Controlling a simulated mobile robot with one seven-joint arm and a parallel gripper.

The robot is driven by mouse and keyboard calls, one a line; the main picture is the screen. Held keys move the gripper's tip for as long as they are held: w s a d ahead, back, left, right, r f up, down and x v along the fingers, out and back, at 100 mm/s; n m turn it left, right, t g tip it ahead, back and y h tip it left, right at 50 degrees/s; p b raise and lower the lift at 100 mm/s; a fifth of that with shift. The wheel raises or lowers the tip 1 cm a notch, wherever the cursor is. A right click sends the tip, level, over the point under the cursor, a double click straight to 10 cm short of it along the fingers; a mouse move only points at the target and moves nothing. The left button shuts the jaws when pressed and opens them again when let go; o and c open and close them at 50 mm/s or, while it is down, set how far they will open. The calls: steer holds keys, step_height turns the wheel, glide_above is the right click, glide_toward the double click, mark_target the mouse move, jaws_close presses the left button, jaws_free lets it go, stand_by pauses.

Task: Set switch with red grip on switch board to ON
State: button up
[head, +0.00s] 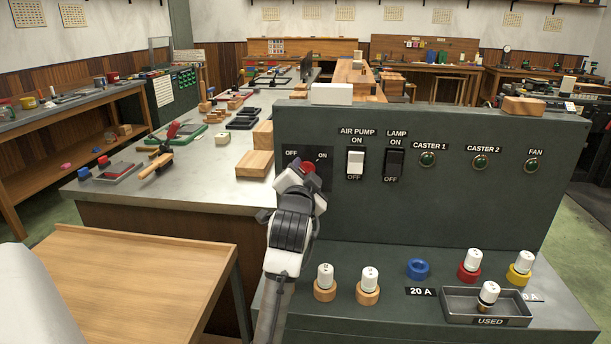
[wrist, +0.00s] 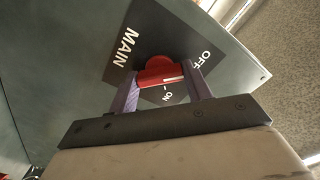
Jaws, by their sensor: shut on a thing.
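The switch with the red grip (head: 309,169) is at the left end of the upright dark green switch board (head: 450,215), on a black plate marked OFF at left and ON at right. In the wrist view the red grip (wrist: 158,70) sits between the two fingers of my gripper (wrist: 162,76), which is shut on it. The exact setting is hard to tell. In the head view my gripper (head: 302,182) covers the plate's lower part; MAIN shows in the wrist view.
Right of the grip are the AIR PUMP switch (head: 355,162) and LAMP switch (head: 394,164), then green round lights. White-capped fuses (head: 370,279) and the USED tray (head: 459,312) stand on the ledge below. A workbench (head: 200,185) with tools and blocks lies left.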

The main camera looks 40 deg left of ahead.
steer(key=shift+f+m+b, duration=0.1)
steer(key=shift+m+b, duration=5.5)
steer(key=shift+m, duration=3.3)
steer(key=o, duration=1)
steer(key=shift+s, duration=0.1)
steer(key=b+v, duration=0.2)
steer(key=v, duration=1.1)
steer(key=shift+s+d, duration=0.15)
steer(key=shift+s, duration=0.2)
